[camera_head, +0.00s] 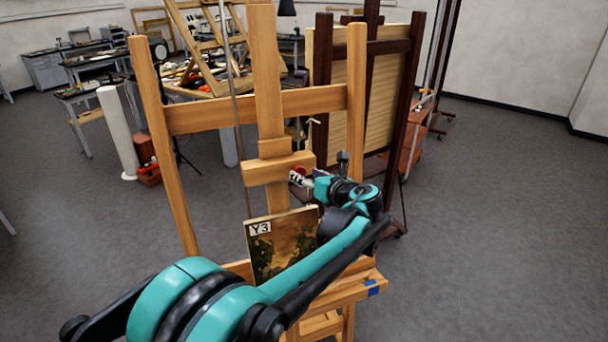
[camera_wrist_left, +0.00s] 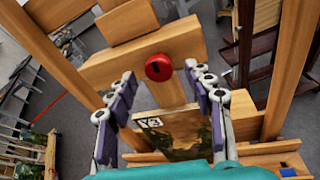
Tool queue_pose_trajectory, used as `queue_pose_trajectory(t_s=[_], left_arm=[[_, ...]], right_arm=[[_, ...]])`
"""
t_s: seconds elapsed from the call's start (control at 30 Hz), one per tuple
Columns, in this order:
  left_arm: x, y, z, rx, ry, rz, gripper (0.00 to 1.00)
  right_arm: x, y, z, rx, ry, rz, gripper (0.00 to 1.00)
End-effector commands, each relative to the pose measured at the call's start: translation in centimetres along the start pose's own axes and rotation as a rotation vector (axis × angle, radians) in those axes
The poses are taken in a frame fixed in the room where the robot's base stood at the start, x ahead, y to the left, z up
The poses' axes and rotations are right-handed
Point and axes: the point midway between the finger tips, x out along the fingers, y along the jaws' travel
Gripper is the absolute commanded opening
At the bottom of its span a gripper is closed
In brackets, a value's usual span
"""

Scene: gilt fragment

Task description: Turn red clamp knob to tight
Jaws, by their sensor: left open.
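The red clamp knob (camera_wrist_left: 158,67) sits on the front of a wooden crossblock (camera_wrist_left: 105,70) on the easel. A dark mark shows on the knob's face. In the head view only a small part of the knob (camera_head: 299,169) shows, beside my left gripper (camera_head: 297,179). In the left wrist view my left gripper (camera_wrist_left: 160,76) is open, with one finger to each side of the knob in the picture and gaps between. Nothing is held. Whether the fingertips reach the knob's depth cannot be told. My right gripper is not in view.
A small dark painting labelled Y3 (camera_head: 285,245) stands on the easel ledge (camera_head: 340,292) below the crossblock. Easel uprights (camera_head: 356,90) flank the block. A dark easel (camera_head: 400,100) stands close behind on the right. The floor at right (camera_head: 500,220) is clear.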

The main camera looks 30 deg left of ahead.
Motion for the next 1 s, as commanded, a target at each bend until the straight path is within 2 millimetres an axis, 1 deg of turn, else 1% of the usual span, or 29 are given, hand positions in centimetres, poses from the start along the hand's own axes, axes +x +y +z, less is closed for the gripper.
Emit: queue_pose_trajectory(t_s=[0.03, 0.2, 0.3, 0.4, 0.5, 0.6, 1.0], left_arm=[[-1.1, 0.0, 0.0, 0.001, -0.001, -0.003, 0.52], [-5.0, -0.1, 0.0, 0.002, -0.001, -0.004, 0.52], [-7.0, -0.1, 0.0, 0.002, -0.002, -0.004, 0.52], [-8.5, -0.1, 0.0, 0.003, -0.002, -0.003, 0.52], [-9.5, 0.0, 0.0, 0.002, -0.001, -0.001, 0.52], [-9.9, 0.0, 0.0, 0.001, -0.001, 0.0, 0.52], [-9.9, 0.0, 0.0, 0.001, -0.001, 0.0, 0.52]], right_arm=[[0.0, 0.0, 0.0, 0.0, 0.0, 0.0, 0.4], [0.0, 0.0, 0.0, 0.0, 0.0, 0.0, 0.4], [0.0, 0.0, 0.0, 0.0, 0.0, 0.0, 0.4], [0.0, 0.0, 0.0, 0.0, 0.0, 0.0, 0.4], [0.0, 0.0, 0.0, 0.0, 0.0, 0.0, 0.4], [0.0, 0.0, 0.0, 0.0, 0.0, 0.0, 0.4], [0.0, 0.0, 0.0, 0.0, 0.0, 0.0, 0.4]])
